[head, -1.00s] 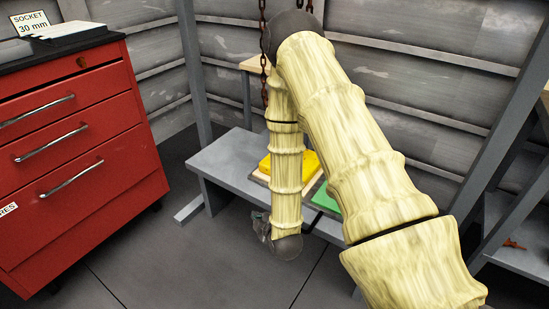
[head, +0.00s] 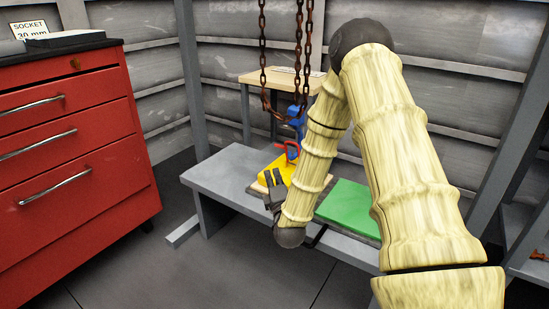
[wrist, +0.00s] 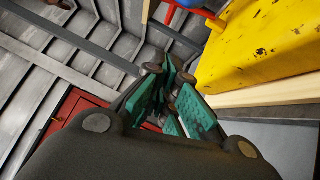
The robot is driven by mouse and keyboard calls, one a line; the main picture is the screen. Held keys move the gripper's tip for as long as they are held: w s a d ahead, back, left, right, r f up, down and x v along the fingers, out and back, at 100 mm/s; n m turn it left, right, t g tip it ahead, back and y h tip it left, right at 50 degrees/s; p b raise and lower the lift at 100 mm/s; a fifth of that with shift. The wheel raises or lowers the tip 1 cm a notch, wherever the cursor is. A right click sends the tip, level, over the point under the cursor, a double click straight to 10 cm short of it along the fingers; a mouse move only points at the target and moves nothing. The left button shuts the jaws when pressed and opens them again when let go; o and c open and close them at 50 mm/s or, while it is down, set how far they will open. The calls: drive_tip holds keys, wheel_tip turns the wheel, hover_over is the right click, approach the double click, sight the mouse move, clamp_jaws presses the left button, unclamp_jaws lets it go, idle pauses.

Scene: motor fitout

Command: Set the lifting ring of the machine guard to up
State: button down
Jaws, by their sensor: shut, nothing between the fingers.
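The machine guard (head: 287,168) is a yellow block-like cover on a pale wooden board on the grey bench. A red ring (head: 288,149), which looks like its lifting ring, shows above the guard; whether it is up or folded is hard to tell. In the wrist view the guard (wrist: 262,50) fills the upper right, chipped and scratched, with a bit of red (wrist: 190,3) at the top edge. My gripper (head: 270,182) is beside the guard's front left. It is shut and empty, its teal pads (wrist: 172,88) together, apart from the guard in the wrist view.
Rusty chains (head: 263,50) hang behind the guard, close to a blue object (head: 297,115). A green plate (head: 347,207) lies on the grey bench (head: 225,170) to the right. A red drawer cabinet (head: 70,150) stands at left. The floor between cabinet and bench is clear.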

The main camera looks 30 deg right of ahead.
drive_tip(key=b+x, duration=0.3)
drive_tip(key=x, duration=0.5)
drive_tip(key=shift+w+d+f, duration=0.1)
drive_tip(key=shift+w+d, duration=0.1)
drive_tip(key=shift+w, duration=0.05)
drive_tip(key=shift+w+d+r+b, duration=0.1)
drive_tip(key=shift+d+b, duration=0.2)
drive_tip(key=shift+d, duration=0.1)
drive_tip(key=shift+w+d+r+b, duration=0.1)
drive_tip(key=shift+d+b, duration=0.15)
drive_tip(key=shift+d, duration=0.2)
drive_tip(key=shift+w+d+r+b, duration=0.2)
drive_tip(key=shift+d, duration=0.2)
drive_tip(key=shift+w+d+r+b, duration=0.15)
drive_tip(key=shift+w+d+b, duration=0.05)
drive_tip(key=shift+d, duration=0.2)
